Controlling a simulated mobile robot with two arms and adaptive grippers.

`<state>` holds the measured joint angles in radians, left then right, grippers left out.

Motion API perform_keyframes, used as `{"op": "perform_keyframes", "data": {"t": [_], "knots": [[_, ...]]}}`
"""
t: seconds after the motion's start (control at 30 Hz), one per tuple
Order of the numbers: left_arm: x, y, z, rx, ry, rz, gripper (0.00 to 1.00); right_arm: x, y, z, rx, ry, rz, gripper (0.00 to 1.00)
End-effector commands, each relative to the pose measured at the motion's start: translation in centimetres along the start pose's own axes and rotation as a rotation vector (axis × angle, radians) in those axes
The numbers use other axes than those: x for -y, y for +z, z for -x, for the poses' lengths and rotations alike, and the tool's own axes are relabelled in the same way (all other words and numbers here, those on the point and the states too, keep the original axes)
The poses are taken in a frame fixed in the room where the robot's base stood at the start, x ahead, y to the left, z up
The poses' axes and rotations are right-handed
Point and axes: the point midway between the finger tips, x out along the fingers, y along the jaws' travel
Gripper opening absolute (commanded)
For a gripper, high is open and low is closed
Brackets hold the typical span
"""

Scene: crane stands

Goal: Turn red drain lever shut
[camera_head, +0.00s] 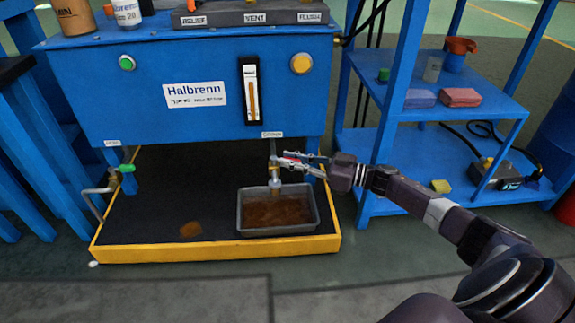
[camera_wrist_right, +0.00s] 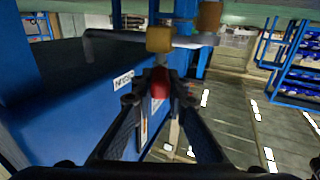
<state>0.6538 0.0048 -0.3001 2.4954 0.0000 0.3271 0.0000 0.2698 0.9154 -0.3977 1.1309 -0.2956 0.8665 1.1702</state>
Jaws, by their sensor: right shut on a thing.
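The red drain lever (camera_head: 291,155) is on the brass drain valve (camera_head: 273,168) under the blue Halbrenn tank, below the small drain label (camera_head: 272,134). My right gripper (camera_head: 294,161) reaches in from the right and is shut on the lever. In the right wrist view the red lever end (camera_wrist_right: 160,84) sits between my fingertips, close to the brass valve body (camera_wrist_right: 160,39). The fingers partly hide the lever, so its exact angle is hard to tell. A grey tray (camera_head: 241,216) with brown liquid stands under the spout. My left gripper is out of view.
A black drip platform with a yellow edge (camera_head: 215,249) lies under the tank, with a brown spot (camera_head: 190,229) on it. A green-handled valve (camera_head: 126,168) and bent pipe are at its left. A blue shelf (camera_head: 435,112) with several items stands close to my right arm.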

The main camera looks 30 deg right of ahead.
Motion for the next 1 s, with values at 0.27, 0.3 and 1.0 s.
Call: {"op": "perform_keyframes", "data": {"t": [0.27,0.3,1.0], "knots": [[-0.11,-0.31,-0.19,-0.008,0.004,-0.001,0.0,-0.2,0.0,0.02,0.0,-0.014,-0.001,0.0],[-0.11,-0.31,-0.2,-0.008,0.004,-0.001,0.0,-0.2,0.0,0.02,0.0,-0.014,-0.001,0.0],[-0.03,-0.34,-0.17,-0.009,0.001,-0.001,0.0,-0.11,0.09,0.24,0.002,-0.015,-0.001,0.32]]}}
